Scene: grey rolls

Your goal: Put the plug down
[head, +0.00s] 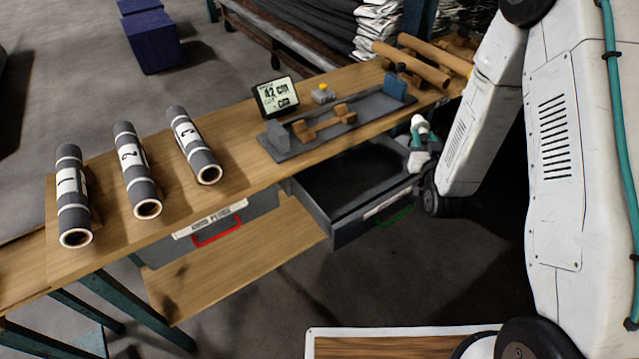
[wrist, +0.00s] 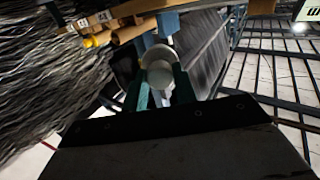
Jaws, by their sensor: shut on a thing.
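The plug (wrist: 160,72) is a pale, rounded piece between the teal fingers of my gripper (wrist: 158,92) in the wrist view. My gripper is shut on it. In the head view my gripper (head: 420,136) is small, at the right end of the open drawer, by the bench's front edge. A white part of the plug (head: 417,121) seems to show at the fingers there. The fingers and wrist hide the rest. The plug appears held clear of any surface, but its exact height over the drawer cannot be told.
The open dark drawer (head: 392,206) has a green handle; its visible floor looks empty. A drawer with a red handle (head: 217,232) is left of it. Three numbered grey rolls (head: 136,172), a measuring fixture (head: 330,124) and a display (head: 277,96) occupy the wooden bench (head: 238,118).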

